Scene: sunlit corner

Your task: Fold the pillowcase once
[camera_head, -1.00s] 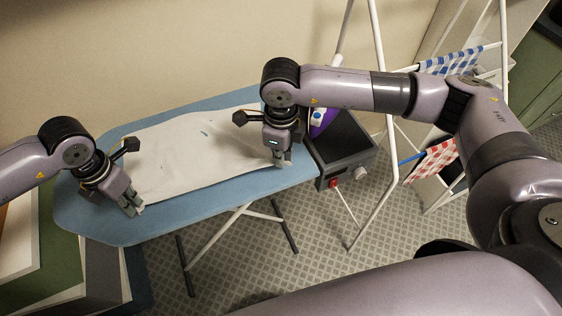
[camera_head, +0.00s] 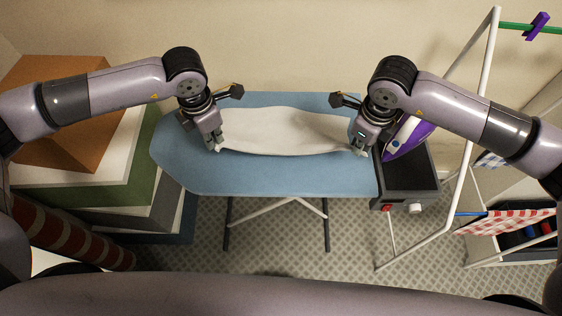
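The white pillowcase (camera_head: 285,132) lies on the blue ironing board (camera_head: 280,175) as a narrow strip along the back half, its near edge slightly bowed. My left gripper (camera_head: 217,149) is at its near left corner, fingers pointing down and appearing closed on the cloth. My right gripper (camera_head: 358,151) is at its near right corner, also appearing closed on the cloth. The arms hide parts of both short ends. The front strip of the board is bare.
A purple and white iron (camera_head: 408,138) rests in a dark tray (camera_head: 412,172) at the board's right end. A white drying rack (camera_head: 468,150) with a red checked cloth (camera_head: 512,222) stands to the right. Stacked boxes (camera_head: 85,150) stand left of the board.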

